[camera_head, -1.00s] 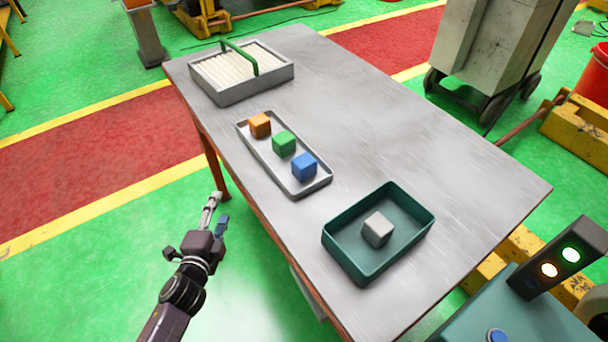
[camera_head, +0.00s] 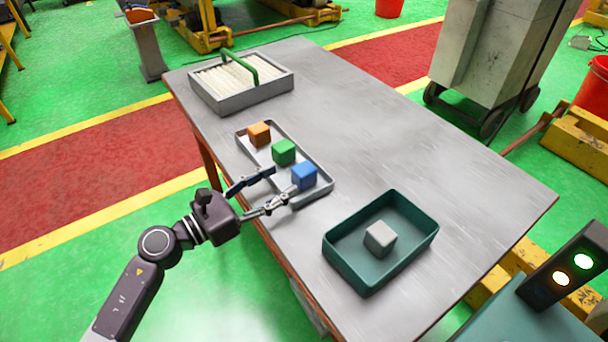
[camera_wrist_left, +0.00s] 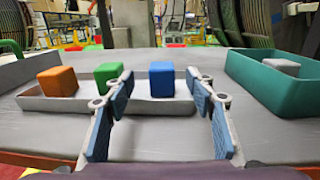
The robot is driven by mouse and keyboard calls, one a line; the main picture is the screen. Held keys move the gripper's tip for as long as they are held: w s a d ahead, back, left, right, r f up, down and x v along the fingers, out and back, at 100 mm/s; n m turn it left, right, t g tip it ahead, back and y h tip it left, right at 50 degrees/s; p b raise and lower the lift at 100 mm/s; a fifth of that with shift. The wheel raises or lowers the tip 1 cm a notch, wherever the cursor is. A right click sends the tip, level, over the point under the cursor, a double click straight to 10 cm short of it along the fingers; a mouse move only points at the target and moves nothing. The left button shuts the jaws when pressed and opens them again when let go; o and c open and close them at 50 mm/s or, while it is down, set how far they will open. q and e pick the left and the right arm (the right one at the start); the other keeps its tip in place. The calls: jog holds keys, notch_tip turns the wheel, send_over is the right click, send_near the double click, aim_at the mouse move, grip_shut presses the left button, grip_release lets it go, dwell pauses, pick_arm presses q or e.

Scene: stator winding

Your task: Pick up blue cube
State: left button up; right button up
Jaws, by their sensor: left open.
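The blue cube (camera_head: 304,175) sits at the near right end of a grey tray (camera_head: 319,196), beside a green cube (camera_head: 284,152) and an orange cube (camera_head: 259,134). My left gripper (camera_head: 281,187) is open and empty at the table's left edge, its fingertips close to the tray's near side. In the left wrist view the blue cube (camera_wrist_left: 161,79) stands ahead, between the two spread blue-padded fingers (camera_wrist_left: 160,90). The green cube (camera_wrist_left: 107,76) is partly behind the left finger. My right gripper does not show.
A teal bin (camera_head: 341,257) holding a grey cube (camera_head: 380,238) stands on the table to the right of the tray. A grey box with a green handle (camera_head: 250,97) stands at the far left. The table's right half (camera_head: 420,150) is clear.

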aim_at(295, 173)
pick_arm(q)
jog(key=shift+w+d+f, duration=0.1)
jog(key=shift+w+d, duration=0.05)
jog(key=shift+d, duration=0.15)
jog(key=p+x, duration=0.2)
jog(key=x, duration=0.4)
jog(key=shift+w+d, duration=0.1)
jog(key=shift+d, duration=0.15)
jog(key=shift+w+d, duration=0.2)
jog(key=shift+d, duration=0.1)
jog(key=shift+a, duration=0.1)
jog(key=c, duration=1.3)
